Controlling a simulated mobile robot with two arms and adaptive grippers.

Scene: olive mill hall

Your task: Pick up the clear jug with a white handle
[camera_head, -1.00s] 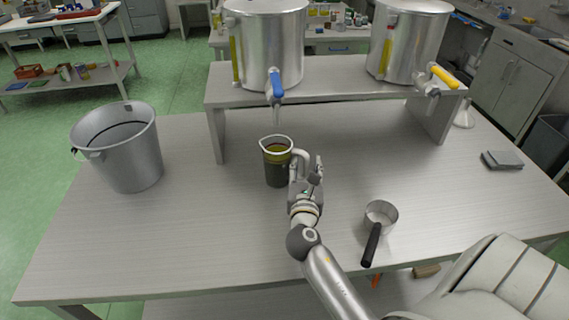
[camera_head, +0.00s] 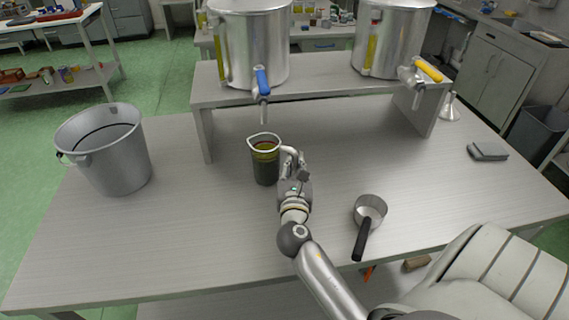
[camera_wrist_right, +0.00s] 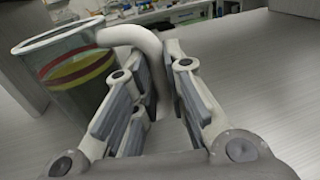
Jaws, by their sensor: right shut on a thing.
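The clear jug (camera_head: 265,168) with a white handle stands upright on the grey table, below the left steel tank's blue tap. It holds dark greenish liquid, and red and yellow bands show near its top. My right gripper (camera_head: 296,168) is at the jug's right side, shut on the handle. In the right wrist view the jug (camera_wrist_right: 75,75) is at the left, and its white handle runs down between the two fingers of my right gripper (camera_wrist_right: 160,95). The jug's base is out of the wrist view. My left gripper is not in view.
A steel bucket (camera_head: 104,150) stands on the table at the left. A small pan (camera_head: 370,208) with a black handle lies at the right. Two steel tanks (camera_head: 250,45) (camera_head: 392,40) stand on a raised shelf (camera_head: 320,88) behind the jug. A grey pad (camera_head: 487,151) lies far right.

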